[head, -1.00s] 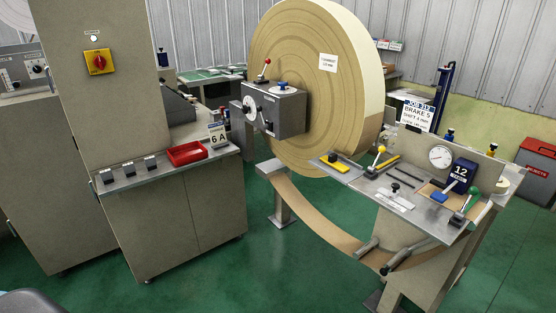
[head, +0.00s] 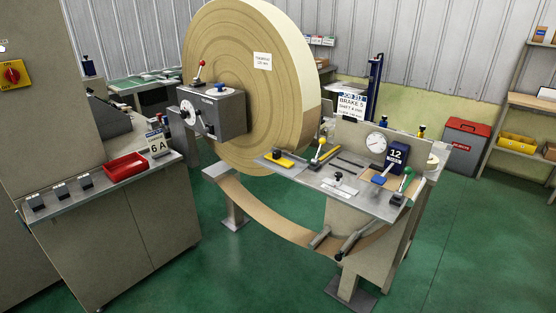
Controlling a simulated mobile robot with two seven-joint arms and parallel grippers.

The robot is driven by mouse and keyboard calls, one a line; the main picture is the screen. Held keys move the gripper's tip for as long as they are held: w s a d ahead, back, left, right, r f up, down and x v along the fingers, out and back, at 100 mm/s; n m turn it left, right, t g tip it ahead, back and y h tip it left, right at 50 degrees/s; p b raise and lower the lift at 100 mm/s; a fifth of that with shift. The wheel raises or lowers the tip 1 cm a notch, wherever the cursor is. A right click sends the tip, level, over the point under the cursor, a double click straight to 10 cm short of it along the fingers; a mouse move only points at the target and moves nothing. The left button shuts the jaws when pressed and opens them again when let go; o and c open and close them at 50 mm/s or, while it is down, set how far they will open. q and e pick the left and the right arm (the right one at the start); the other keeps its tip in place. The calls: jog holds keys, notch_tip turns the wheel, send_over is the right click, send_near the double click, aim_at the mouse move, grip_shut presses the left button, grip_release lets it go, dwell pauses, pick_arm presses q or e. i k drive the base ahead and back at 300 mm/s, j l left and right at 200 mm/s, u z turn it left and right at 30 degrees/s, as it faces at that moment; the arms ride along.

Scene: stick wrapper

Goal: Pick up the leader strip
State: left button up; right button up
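A tan strip (head: 262,215) hangs in a slack curve from the large tan roll (head: 235,85) down to two grey rollers (head: 335,240) below a metal work table (head: 300,175). I cannot tell whether this strip is the leader strip. Thin dark strips or slots (head: 346,164) also show on the table top, too small to make out. A white plate (head: 340,187) with a black knob lies near the table's front edge. Neither of my grippers is in view.
A grey cabinet (head: 130,240) with a red tray (head: 125,167) stands at the left. The table carries a yellow-knobbed lever (head: 322,141), a gauge (head: 376,144) and a blue box (head: 397,155) marked 12. A red-lidded bin (head: 465,143) is behind right. Green floor is clear in front and right.

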aim_at(276, 156)
jog(key=i+j, duration=0.2)
jog(key=i, duration=0.2)
jog(key=i+j, duration=0.2)
jog(key=i, duration=0.2)
jog(key=i+j+z, duration=0.15)
jog(key=i, duration=0.25)
jog(key=j+z, duration=0.1)
jog(key=z, duration=0.95)
